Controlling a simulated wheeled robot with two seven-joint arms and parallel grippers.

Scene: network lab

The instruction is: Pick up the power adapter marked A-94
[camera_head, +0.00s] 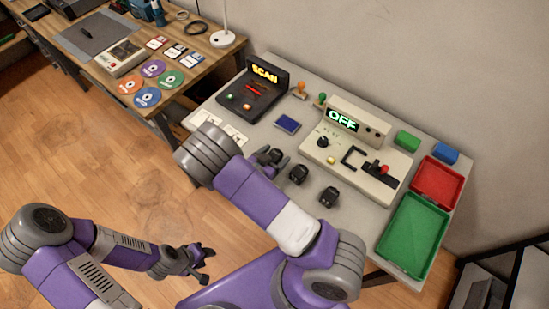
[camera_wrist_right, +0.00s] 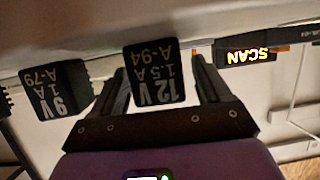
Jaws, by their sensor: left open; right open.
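The power adapter marked A-94 (camera_wrist_right: 155,75) is a black block with white lettering, "12 V 1.5 A", upside down in the right wrist view. It stands between the two fingers of my open right gripper (camera_wrist_right: 165,85). I cannot tell whether the fingers touch it. In the head view, this adapter (camera_head: 277,156) is the leftmost of three black adapters, and my right arm partly hides the right gripper beside it. A second adapter, marked "9 V" A-79 (camera_wrist_right: 58,90), is beside it; it is the middle one in the head view (camera_head: 298,174). My left gripper (camera_head: 205,265) is open and empty above the floor.
The third adapter (camera_head: 329,196) stands nearer the table's front edge. Behind are a SCAN console (camera_head: 253,95), a blue pad (camera_head: 288,123) and a beige OFF box (camera_head: 352,165). Red (camera_head: 437,187) and green (camera_head: 412,235) trays lie at the right. White cards (camera_head: 205,118) are at the left.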

